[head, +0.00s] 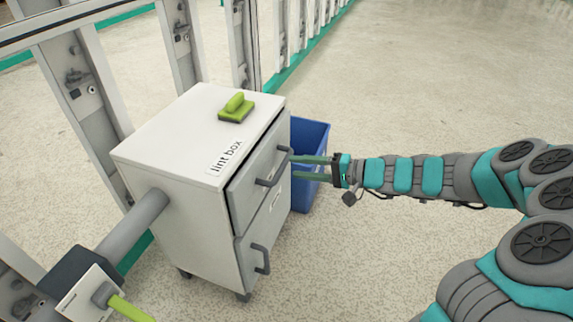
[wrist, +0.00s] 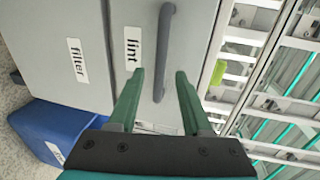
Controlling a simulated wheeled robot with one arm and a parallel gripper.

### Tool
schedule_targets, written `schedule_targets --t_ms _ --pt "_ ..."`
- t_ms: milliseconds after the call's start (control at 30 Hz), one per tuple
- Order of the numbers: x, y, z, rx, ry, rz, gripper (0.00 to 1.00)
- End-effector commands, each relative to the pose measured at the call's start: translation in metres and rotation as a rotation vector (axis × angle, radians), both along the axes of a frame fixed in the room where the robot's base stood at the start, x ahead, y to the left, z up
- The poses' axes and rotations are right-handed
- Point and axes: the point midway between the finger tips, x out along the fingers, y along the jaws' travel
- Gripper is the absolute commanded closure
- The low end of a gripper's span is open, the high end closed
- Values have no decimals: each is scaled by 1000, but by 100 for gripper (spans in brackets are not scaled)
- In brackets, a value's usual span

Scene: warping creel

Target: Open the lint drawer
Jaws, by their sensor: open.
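The lint drawer (head: 258,188) is the upper front of a white cabinet marked "lint box" (head: 226,156). A dark gap shows along its top and left edges; I cannot tell whether it is slightly out. Its grey bar handle (head: 270,172) also shows in the wrist view (wrist: 164,50), beside the "lint" label (wrist: 133,56). My gripper (head: 293,167) is open, its two green fingers pointing at the drawer front near the handle's right end. In the wrist view the fingertips (wrist: 160,74) lie on either side of the bar; contact is not clear.
Below is a second front with its own handle (head: 262,258), labelled "filter" (wrist: 77,60). A blue bin (head: 311,134) stands close beside the cabinet, behind my fingers. A green brush (head: 237,107) lies on top. A grey pipe (head: 135,222) joins the left side. The floor in front is clear.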

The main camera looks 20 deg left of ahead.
Motion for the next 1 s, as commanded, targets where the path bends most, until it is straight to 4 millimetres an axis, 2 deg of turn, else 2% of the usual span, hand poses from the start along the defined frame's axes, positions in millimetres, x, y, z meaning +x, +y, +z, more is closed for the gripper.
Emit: schedule_targets --t_ms 133,333,733,767,1000 --pt "0 24 -5 0 -1 6 51" --pt "3 45 -8 0 -2 5 51" --pt "4 52 -11 -2 -5 2 51" --pt "4 52 -11 -2 -4 3 52" --pt "4 52 -11 -2 -4 3 79"
